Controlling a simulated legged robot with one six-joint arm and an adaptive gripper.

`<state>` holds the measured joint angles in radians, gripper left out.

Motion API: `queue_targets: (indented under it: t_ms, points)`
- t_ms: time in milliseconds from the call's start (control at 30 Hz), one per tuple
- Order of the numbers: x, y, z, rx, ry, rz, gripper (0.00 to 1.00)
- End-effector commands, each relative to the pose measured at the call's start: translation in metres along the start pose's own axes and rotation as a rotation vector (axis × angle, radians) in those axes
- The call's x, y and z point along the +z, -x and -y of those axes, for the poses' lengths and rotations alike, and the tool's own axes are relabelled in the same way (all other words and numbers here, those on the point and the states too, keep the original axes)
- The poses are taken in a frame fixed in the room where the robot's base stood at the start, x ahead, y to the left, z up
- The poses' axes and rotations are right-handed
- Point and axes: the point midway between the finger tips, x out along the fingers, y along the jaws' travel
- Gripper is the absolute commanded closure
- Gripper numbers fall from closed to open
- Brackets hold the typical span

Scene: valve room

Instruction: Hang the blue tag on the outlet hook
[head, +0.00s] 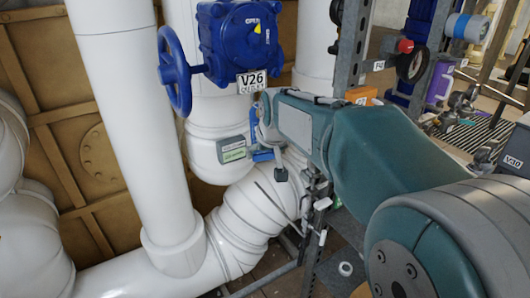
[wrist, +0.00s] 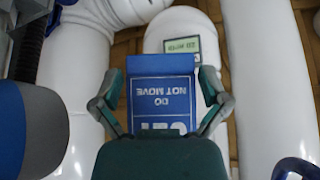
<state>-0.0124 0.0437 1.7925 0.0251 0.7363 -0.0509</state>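The blue tag (wrist: 162,95) shows in the middle of the wrist view, its white lettering "DO NOT MOVE" upside down. My gripper (wrist: 160,88) has its two fingers wide apart, one on each side of the tag. No clear pinch on the tag's edges shows. The tag's lower part in the wrist view is hidden behind my gripper's body. In the head view my gripper (head: 266,148) is beside the white pipe elbow, with small blue parts near it. I cannot make out the outlet hook in either view.
A blue valve (head: 238,42) with a handwheel (head: 174,70) and a V26 label (head: 250,81) sits above my gripper. Thick white pipes (head: 125,130) flank the left; a metal rack (head: 350,60) stands right.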

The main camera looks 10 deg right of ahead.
Motion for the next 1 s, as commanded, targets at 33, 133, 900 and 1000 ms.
queue_targets:
  t_ms: [33,133,900,1000]
  points:
    - [0.000,0.000,0.000,0.000,0.000,0.000,0.00]
    - [0.000,0.000,0.000,0.000,0.000,0.000,0.00]
    - [-0.001,0.098,0.001,0.001,0.000,-0.003,0.00]
    - [-0.001,0.110,0.001,0.001,0.000,-0.001,0.00]
